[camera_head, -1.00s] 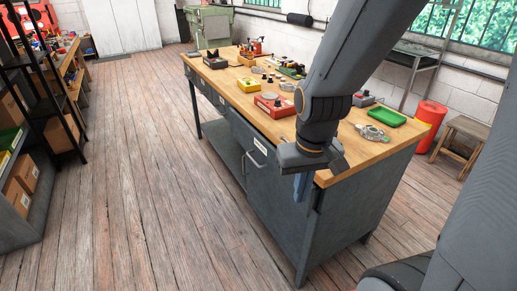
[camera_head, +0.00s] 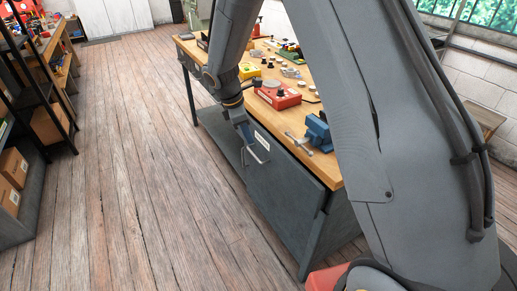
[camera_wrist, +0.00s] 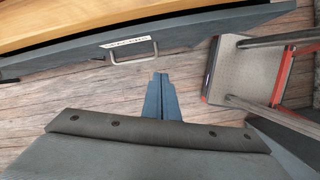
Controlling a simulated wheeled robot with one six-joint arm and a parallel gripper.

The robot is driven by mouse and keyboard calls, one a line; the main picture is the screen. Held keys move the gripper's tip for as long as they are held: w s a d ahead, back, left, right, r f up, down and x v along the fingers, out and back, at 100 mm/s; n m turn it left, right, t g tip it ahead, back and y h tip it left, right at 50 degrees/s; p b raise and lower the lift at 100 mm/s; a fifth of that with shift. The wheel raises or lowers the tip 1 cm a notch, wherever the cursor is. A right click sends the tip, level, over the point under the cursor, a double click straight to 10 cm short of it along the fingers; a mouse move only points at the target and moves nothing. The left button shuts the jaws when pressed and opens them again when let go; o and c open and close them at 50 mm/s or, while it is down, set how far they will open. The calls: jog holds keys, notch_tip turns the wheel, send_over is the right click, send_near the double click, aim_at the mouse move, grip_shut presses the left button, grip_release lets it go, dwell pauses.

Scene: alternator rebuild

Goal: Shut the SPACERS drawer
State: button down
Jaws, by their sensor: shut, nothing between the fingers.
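A dark grey front with a pale label and bar handle (camera_head: 258,154) is under the worktop of the wooden bench (camera_head: 331,168). My gripper (camera_wrist: 160,76) is shut and empty, pointing toward this front, below and right of the handle. In the head view my gripper (camera_head: 246,136) appears close to the handle, contact unclear.
A blue vise (camera_head: 319,132) and a red box (camera_head: 277,95) stand on the bench, with several small parts. Wooden floor (camera_head: 150,170) is open left of the bench. Shelving with cardboard boxes (camera_head: 12,180) stands at far left. A red-edged grey step-like object (camera_wrist: 243,72) is at right.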

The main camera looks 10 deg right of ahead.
jog(key=w+a+f+n, duration=0.2)
jog(key=w+f+n, duration=0.1)
jog(key=w, duration=0.1)
jog(key=h+p, duration=0.1)
jog(key=p, duration=0.2)
send_near(256, 156)
notch_tip(256, 156, down, 5)
jog(key=d, duration=0.2)
jog(key=w+d+p, duration=0.1)
jog(key=shift+d+f+n, duration=0.2)
jog(key=shift+d+n, duration=0.1)
jog(key=shift+d, duration=0.1)
jog(key=shift+w+d+f+p, duration=0.1)
jog(key=shift+w+d+p, duration=0.1)
jog(key=shift+d+p, duration=0.25)
